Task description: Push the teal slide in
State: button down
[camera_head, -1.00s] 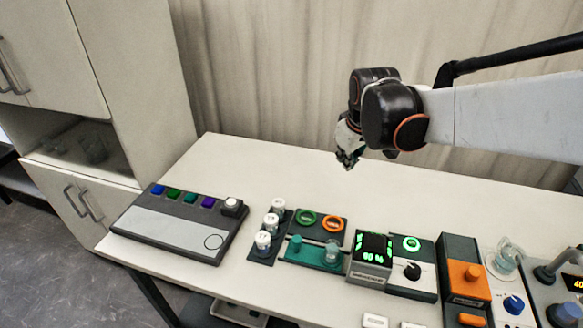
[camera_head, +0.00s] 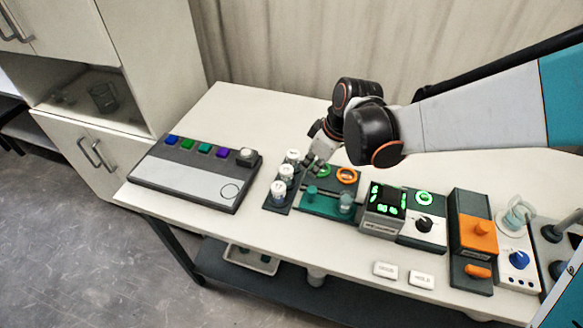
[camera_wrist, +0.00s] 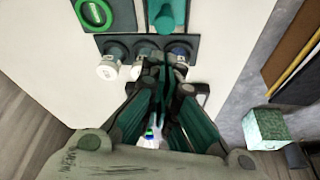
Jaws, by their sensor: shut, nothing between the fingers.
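The teal slide is a teal strip with a short upright teal knob (camera_head: 312,191) at its left end, on a dark panel below a green ring and an orange ring. A clear greyish knob (camera_head: 347,201) stands at the strip's right end. In the wrist view a teal cylinder (camera_wrist: 167,14) shows at the top edge, beyond the fingertips. My gripper (camera_head: 311,166) is shut and empty. In the wrist view my gripper (camera_wrist: 163,72) hides part of that row. I cannot tell whether it touches anything.
White-capped knobs (camera_head: 279,190) stand close beside the teal strip. A grey display box (camera_head: 383,211), a dial panel (camera_head: 424,222) and an orange switch box (camera_head: 478,237) stand to the right. A button panel (camera_head: 196,176) lies left. The table's back left is clear.

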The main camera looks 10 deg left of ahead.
jog(key=b+x, duration=0.2)
jog(key=x, duration=0.6)
jog(key=shift+w+a+f, duration=0.15)
jog(key=shift+f, duration=0.15)
jog(key=b, duration=0.1)
send_over(337, 203)
jog(key=shift+a, duration=0.15)
